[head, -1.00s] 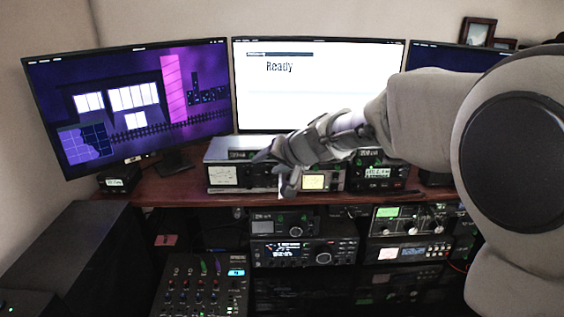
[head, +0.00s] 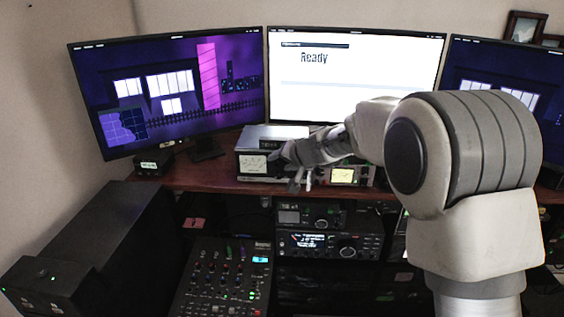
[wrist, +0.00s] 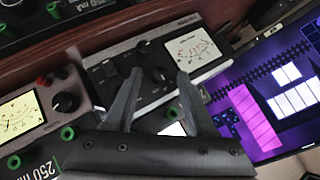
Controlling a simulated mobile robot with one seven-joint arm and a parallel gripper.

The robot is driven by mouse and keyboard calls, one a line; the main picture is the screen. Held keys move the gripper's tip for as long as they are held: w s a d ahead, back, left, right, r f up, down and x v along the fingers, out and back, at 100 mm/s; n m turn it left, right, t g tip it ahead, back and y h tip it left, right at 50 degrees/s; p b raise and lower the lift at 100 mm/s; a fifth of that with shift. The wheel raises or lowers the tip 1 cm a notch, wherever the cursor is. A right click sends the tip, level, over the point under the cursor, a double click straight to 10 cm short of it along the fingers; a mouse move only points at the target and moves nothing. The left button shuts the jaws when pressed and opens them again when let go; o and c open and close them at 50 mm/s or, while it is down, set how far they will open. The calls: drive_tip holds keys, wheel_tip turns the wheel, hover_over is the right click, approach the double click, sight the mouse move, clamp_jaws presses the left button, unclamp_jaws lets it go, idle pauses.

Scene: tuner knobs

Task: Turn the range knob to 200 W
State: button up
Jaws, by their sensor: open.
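The silver-topped meter unit with a dark front (head: 262,166) stands on the desk shelf, left of centre in the head view. In the wrist view its front panel (wrist: 118,72) shows tilted, with a lit white meter (wrist: 193,49) and black knobs. One knob (wrist: 145,47) is close to the meter and another (wrist: 160,75) is between the fingertips in the picture. Labels are too small to tell which is the range knob or its setting. My gripper (wrist: 160,72) is open, its fingers spread over the panel; contact cannot be told. In the head view my gripper (head: 302,180) covers the panel's right part.
A second unit with a yellow meter (head: 343,176) stands to the right on the same wooden shelf (head: 205,178). Monitors, including the left one (head: 170,95), rise behind. Radios (head: 330,245) and a mixer (head: 225,280) sit below. A dark box (head: 95,240) is at the left.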

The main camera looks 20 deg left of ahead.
clamp_jaws()
drive_tip(key=shift+f+b, duration=0.25)
drive_tip(key=shift+b, duration=1)
drive_tip(key=shift+d+f+y+b, duration=0.1)
drive_tip(key=shift+y+b, duration=0.2)
drive_tip(key=shift+b, duration=0.35)
drive_tip(key=b, duration=0.2)
drive_tip(key=m+y+b, duration=0.1)
drive_tip(key=b, duration=0.1)
drive_tip(key=shift+w+d+f+b, duration=0.1)
drive_tip(key=shift+f+b, duration=0.15)
drive_tip(key=shift+b, duration=0.1)
drive_tip(key=m+y+b, duration=0.1)
drive_tip(key=b, duration=0.6)
drive_tip(key=m+y+b, duration=0.1)
drive_tip(key=y+b, duration=0.1)
drive_tip(key=b, duration=0.6)
drive_tip(key=shift+d+f, duration=0.2)
drive_tip(key=y+b, duration=0.1)
drive_tip(key=b, duration=0.1)
drive_tip(key=shift+m+b, duration=0.3)
drive_tip(key=shift+b, duration=0.05)
drive_tip(key=shift+r+t+b, duration=0.1)
drive_tip(key=shift+t+b, duration=0.2)
drive_tip(key=shift+b, duration=0.05)
drive_tip(key=shift+r+m+y+b, duration=0.15)
drive_tip(key=shift+m+y+b, duration=0.15)
drive_tip(key=shift+b, duration=0.2)
